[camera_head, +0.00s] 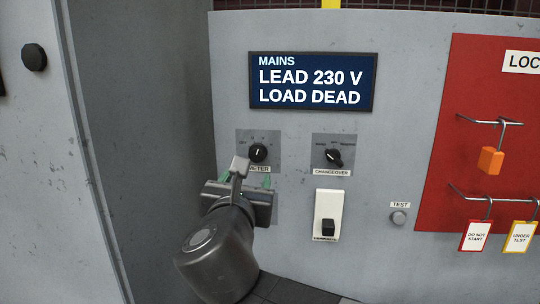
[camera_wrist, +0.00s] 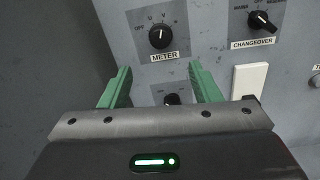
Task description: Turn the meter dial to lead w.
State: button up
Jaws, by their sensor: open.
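The meter dial (camera_head: 258,152) is a round black knob with a white pointer mark on a grey plate, left of the changeover knob. In the wrist view the meter dial (camera_wrist: 161,37) has OFF at its left and letter marks around its top. Its pointer looks roughly upward; the exact mark is too small to tell. My gripper (camera_head: 246,180) is in front of the panel just below the dial, partly covering the METER label. In the wrist view my gripper (camera_wrist: 159,70) has its green fingers spread and empty, with the dial beyond and above the tips, not between them.
A second black knob (camera_wrist: 172,99) shows between the fingers below the label. To the right are the changeover knob (camera_head: 333,157), a white switch (camera_head: 328,205) and a test button (camera_head: 398,217). A display (camera_head: 312,82) above reads LEAD 230 V, LOAD DEAD. A red lockout board (camera_head: 440,170) stands farther right.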

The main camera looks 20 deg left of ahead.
aim_at(256, 156)
jog(key=x, duration=1.3)
jog(key=shift+w+f, duration=0.1)
jog(key=shift+w, duration=0.1)
jog(key=shift+c, duration=0.3)
jog(key=c, duration=0.9)
